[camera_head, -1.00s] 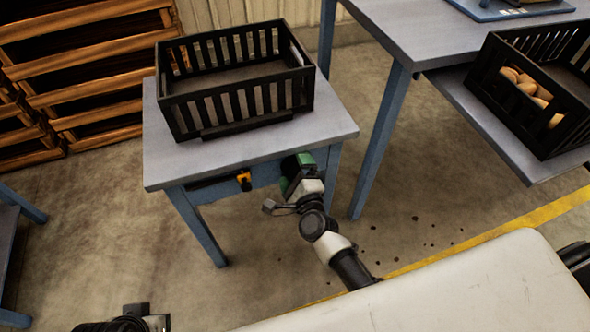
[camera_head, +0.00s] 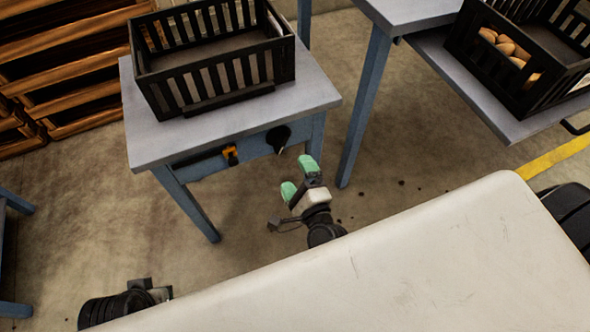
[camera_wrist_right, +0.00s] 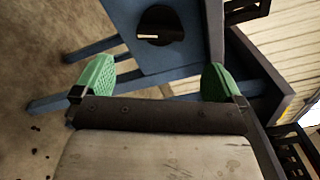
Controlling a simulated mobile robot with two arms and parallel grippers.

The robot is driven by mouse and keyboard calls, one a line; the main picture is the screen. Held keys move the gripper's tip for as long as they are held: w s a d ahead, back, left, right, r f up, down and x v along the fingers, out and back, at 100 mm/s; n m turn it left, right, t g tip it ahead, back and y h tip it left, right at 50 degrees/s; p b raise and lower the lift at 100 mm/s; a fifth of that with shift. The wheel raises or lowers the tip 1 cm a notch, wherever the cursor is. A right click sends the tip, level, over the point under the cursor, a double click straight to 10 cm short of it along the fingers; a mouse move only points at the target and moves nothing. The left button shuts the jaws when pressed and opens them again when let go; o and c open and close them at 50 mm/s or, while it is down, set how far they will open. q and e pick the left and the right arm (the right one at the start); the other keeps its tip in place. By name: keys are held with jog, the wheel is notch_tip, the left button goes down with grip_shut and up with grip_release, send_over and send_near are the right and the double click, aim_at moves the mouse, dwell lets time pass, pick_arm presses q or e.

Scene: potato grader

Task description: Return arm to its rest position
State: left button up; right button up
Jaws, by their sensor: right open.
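My right gripper (camera_head: 299,177) is open and empty, with its green fingertips apart in front of the blue side of the small table. In the right wrist view my right gripper (camera_wrist_right: 160,82) has its two green pads spread wide with nothing between them. A black round knob (camera_head: 278,138) with a pale mark sits on the table's side panel, apart from the fingers; it also shows in the right wrist view (camera_wrist_right: 160,20). Part of my left arm shows at the bottom left of the head view, but I cannot make out its gripper's fingers.
The small table (camera_head: 160,140) carries an empty black crate (camera_head: 215,85). An orange-yellow switch (camera_head: 230,155) is on its front. At the right, a black crate with potatoes (camera_head: 560,85) rests on a low shelf (camera_head: 470,95). Wooden crates (camera_head: 70,70) stand back left. Floor between is clear.

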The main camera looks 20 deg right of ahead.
dwell(0.4)
